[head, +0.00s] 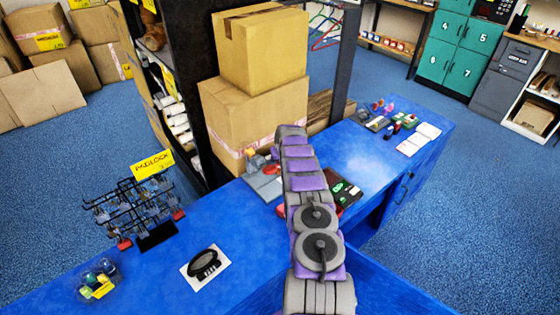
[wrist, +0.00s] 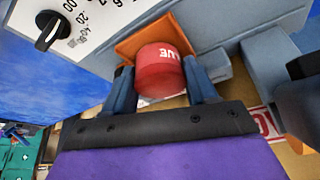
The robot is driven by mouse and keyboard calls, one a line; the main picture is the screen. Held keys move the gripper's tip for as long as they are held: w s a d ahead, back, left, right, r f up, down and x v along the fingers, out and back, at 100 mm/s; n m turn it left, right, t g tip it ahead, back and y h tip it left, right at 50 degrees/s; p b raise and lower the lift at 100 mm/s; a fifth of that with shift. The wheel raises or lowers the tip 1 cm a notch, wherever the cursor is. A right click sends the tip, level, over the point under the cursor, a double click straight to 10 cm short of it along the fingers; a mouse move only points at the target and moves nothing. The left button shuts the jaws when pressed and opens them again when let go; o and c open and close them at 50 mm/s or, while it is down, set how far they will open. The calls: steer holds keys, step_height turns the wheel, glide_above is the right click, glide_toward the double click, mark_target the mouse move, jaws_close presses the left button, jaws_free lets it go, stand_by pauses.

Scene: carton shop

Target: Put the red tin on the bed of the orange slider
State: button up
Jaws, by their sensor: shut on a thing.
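The red tin (wrist: 160,58), with white lettering on its side, is between the two fingers of my gripper (wrist: 160,80) in the wrist view. The gripper is shut on it. A flat orange piece (wrist: 128,46), which looks like the bed of the orange slider, shows behind the tin and sticks out to its left. I cannot tell whether the tin touches it. Most of the slider is hidden by the tin and gripper.
In the wrist view a white dial panel with a black knob (wrist: 50,30) is close at upper left. In the head view, stacked cartons (head: 255,110) stand behind the arm. A padlock rack (head: 135,210) and a black item on a white card (head: 205,265) are left on the counter (head: 240,235).

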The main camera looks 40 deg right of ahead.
steer(key=shift+f, duration=0.4)
steer(key=o, duration=0.9)
